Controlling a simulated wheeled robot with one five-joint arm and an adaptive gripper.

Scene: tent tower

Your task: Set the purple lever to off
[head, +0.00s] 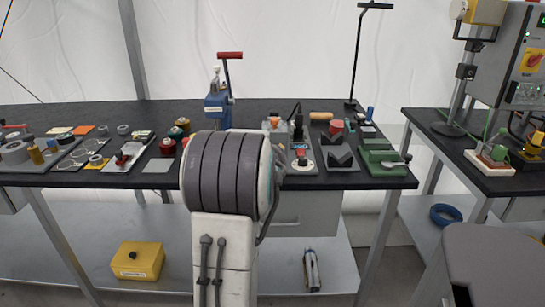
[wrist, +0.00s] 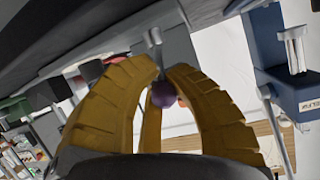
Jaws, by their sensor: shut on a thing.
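The purple lever's round knob (wrist: 163,96) shows in the middle of the wrist view, with a grey shaft (wrist: 153,40) just beyond it. My gripper (wrist: 164,76) has yellow ribbed fingers, shut around the knob from several sides. Part of the knob is hidden by the fingers. In the head view my own arm covers the middle of the bench, so neither the gripper nor the purple lever can be seen there. Which position the lever is set to cannot be told.
A blue press with a red handle (head: 230,55) stands behind my arm on the black bench (head: 110,115). Parts trays lie to the left, and grey fixtures and a green block (head: 380,157) to the right. A yellow box (head: 137,260) sits on the lower shelf. A second table (head: 450,135) stands right.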

